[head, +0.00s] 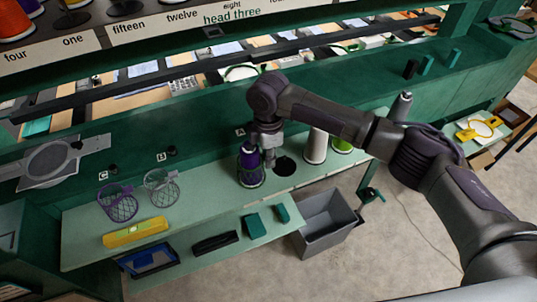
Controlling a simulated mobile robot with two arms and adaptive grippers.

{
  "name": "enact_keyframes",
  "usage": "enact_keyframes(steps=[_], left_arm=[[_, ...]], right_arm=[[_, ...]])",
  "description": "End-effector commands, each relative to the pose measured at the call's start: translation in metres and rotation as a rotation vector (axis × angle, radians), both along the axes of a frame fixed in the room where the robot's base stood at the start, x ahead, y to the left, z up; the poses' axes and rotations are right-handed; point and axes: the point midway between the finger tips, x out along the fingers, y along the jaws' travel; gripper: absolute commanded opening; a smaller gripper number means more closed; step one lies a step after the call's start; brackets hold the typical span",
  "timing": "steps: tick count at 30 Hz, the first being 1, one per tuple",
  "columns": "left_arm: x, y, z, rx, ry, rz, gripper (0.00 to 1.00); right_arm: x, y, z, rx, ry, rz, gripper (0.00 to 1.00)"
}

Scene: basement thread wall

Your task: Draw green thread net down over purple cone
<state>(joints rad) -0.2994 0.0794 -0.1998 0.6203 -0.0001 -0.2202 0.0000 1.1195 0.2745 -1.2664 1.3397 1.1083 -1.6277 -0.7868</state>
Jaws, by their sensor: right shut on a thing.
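My right gripper (269,157) points down close against the right side of the cone. It is shut, apparently on the edge of the net, but the contact is tiny and partly hidden by the gripper. My left gripper is not in view.
A purple wire net (118,207) and a grey one (162,190) stand left on the shelf, behind a yellow case (135,232). A grey bin (326,220) is below.

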Motion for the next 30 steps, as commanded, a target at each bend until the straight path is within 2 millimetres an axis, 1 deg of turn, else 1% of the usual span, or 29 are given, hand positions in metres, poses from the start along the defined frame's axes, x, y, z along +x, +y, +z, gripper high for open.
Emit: enact_keyframes(steps=[5, 6, 10, 19, 22, 26, 30], left_arm=[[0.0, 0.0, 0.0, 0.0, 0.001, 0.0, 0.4], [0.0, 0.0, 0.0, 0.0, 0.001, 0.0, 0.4], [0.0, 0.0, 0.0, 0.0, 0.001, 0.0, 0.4], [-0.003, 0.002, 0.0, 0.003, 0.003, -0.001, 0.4], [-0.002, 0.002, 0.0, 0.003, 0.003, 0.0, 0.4], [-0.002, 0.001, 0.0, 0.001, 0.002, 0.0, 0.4], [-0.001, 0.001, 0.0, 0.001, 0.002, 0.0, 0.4]], right_arm=[[0.0, 0.0, 0.0, 0.0, 0.0, 0.0, 0.03], [0.0, 0.0, 0.0, 0.0, 0.0, 0.0, 0.23], [0.0, 0.0, 0.0, 0.0, 0.0, 0.0, 0.45], [0.0, 0.0, 0.001, 0.0, 0.0, 0.0, 0.46], [0.001, 0.0, 0.007, 0.0, -0.001, -0.001, 0.46], [0.001, 0.0, 0.028, 0.001, -0.004, 0.0, 0.46], [0.001, 0.0, 0.059, 0.002, -0.004, 0.001, 0.46]])
